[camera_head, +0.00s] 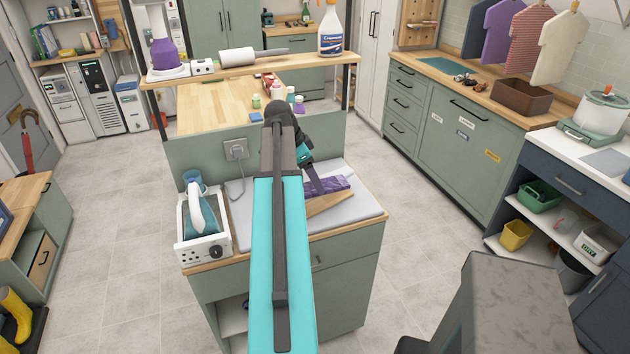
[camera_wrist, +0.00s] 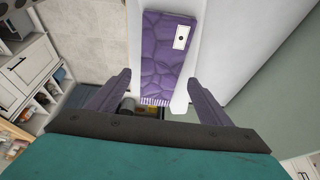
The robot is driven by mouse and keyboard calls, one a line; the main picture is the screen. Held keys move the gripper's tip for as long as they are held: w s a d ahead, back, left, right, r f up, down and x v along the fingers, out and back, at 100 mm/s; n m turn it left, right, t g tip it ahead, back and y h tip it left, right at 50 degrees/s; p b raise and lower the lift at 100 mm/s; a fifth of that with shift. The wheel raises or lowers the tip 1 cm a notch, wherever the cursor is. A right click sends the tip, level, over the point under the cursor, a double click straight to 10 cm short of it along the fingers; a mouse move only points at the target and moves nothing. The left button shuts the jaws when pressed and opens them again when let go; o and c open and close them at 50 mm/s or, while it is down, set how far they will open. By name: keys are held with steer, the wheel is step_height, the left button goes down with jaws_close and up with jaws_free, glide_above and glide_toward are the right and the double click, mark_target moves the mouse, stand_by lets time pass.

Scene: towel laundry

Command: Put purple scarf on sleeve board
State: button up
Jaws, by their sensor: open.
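The purple patterned scarf (camera_head: 335,184) lies long and flat on the side counter, under and beside my gripper. In the wrist view the scarf (camera_wrist: 165,55) has a white label and a striped fringe at its near end. It appears to rest on a narrow white surface, probably the sleeve board (camera_wrist: 194,62). In the head view a tan wooden piece (camera_head: 331,203) shows along the scarf's front side. My gripper (camera_wrist: 159,78) is open and empty, its fingers on either side of the scarf's fringed end in the picture. Contact cannot be told.
A pale ironing pad (camera_head: 356,217) covers the counter's right part. A steam iron (camera_head: 203,215) on its white station stands at the left. A raised wooden shelf (camera_head: 285,62) with a spray bottle (camera_head: 331,30) spans behind. Floor is clear around the counter.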

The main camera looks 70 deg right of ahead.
steer(key=b+v, duration=0.2)
steer(key=v, duration=0.7)
steer(key=shift+r, duration=0.4)
steer(key=shift+w+a, duration=0.1)
steer(key=shift+a, duration=0.05)
stand_by(0.4)
